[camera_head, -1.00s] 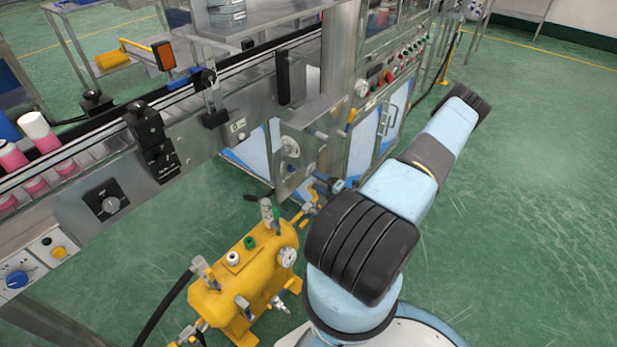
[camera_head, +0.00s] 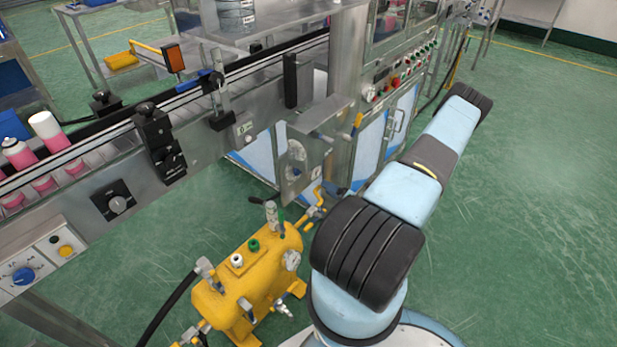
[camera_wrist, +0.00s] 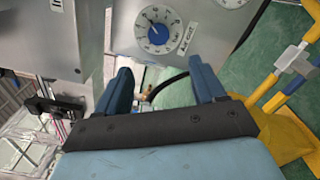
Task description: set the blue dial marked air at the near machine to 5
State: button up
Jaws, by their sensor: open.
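The blue dial (camera_wrist: 157,34) shows in the wrist view, on a round white scale on a grey panel. A tilted label with handwriting that seems to begin with "Air" sits to its right. The scale's numbers and the setting are too small to read. My gripper (camera_wrist: 161,62) is open and empty. Its two blue fingers stand apart below the dial in the picture, and neither visibly touches it. In the head view my gripper is out of sight, and I cannot tell which panel there carries this dial.
Another blue dial (camera_head: 23,276) is on the conveyor front at lower left in the head view, near a black knob (camera_head: 117,204). A yellow tank (camera_head: 245,290) with fittings stands beside my arm. Green floor is clear at right.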

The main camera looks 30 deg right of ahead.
jog(key=w+a+n, duration=0.2)
jog(key=w, duration=0.4)
jog(key=w+a+n, duration=0.2)
jog(key=w, duration=0.5)
jog(key=shift+a+n, duration=0.3)
jog(key=shift+n, duration=0.1)
jog(key=shift+r, duration=0.1)
jog(key=c, duration=1.1)
jog(key=shift+o, duration=0.2)
